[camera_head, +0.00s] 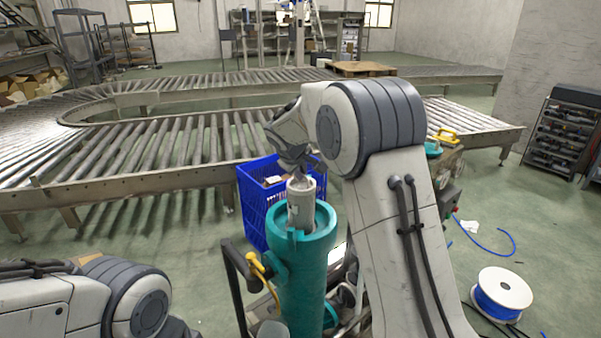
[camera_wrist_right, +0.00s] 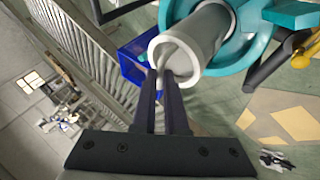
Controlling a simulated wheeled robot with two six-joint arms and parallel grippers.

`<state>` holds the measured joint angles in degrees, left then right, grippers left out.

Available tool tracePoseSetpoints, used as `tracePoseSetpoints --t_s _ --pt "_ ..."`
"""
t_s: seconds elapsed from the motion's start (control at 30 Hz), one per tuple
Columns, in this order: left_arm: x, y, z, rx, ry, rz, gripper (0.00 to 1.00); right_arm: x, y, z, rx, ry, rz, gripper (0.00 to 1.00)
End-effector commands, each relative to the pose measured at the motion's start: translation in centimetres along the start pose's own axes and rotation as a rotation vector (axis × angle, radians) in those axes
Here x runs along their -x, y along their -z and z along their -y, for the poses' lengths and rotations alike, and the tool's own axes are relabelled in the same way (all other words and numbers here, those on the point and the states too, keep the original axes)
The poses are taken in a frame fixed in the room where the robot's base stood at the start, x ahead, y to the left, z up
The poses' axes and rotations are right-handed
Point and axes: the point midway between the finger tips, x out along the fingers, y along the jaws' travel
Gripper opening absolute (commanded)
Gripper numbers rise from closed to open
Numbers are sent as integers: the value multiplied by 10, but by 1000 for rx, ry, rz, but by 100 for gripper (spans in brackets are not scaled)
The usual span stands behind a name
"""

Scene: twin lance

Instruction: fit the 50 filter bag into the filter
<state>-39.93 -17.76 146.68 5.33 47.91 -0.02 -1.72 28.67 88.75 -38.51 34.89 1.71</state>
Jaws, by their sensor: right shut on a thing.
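The filter is a teal upright cylinder (camera_head: 308,265) with an open top, in the middle of the head view; its teal rim also shows in the wrist view (camera_wrist_right: 243,50). The filter bag (camera_head: 301,207) is a pale grey-white tube standing upright at the filter's mouth, its upper part above the rim and its lower part hidden inside. My right gripper (camera_head: 296,172) is above it, shut on the bag's upper edge; in the wrist view its fingers (camera_wrist_right: 168,80) meet at the bag's open end (camera_wrist_right: 190,50). My left arm shows at the lower left; its gripper is out of sight. No number is readable on the bag.
A blue crate (camera_head: 254,205) stands just behind and left of the filter. A yellow-handled lever (camera_head: 260,268) sticks out at the filter's left side. Roller conveyors (camera_head: 180,142) run behind. A spool of blue hose (camera_head: 502,293) lies on the floor at right.

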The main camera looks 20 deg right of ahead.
Motion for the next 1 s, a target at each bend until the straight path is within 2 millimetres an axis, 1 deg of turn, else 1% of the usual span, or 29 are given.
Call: tracePoseSetpoints --t_s 1.0 --pt "-25 -1 2 0 0 0 45 -21 -8 14 0 0 -1 0"
